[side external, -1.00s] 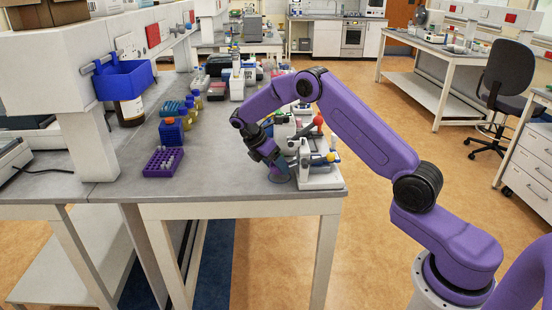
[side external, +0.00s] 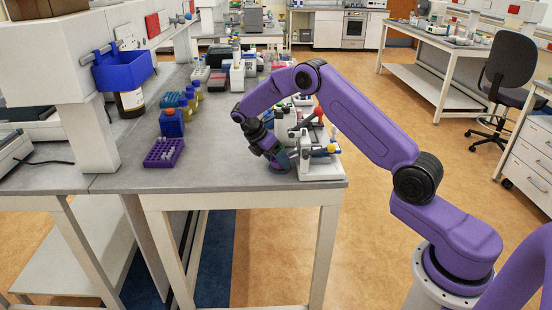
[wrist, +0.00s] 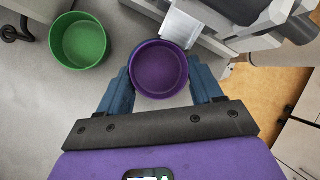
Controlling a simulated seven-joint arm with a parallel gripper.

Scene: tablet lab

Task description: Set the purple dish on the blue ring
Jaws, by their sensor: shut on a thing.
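The round purple dish (wrist: 159,70) is upright between the two blue fingers of my gripper (wrist: 164,86) in the wrist view. The fingers are shut on its sides, and its open top faces the camera. In the side external view my gripper (side external: 279,163) is low over the front right part of the bench, just left of a white device. The dish is small and mostly hidden there, so I cannot tell its exact height above the bench. I cannot make out the blue ring in either view.
A green dish (wrist: 80,40) stands to the left in the wrist view, apart from the fingers. The white device (side external: 320,164) stands close on the right, near the bench edge. A purple tube rack (side external: 163,153) is at the left. The bench between is clear.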

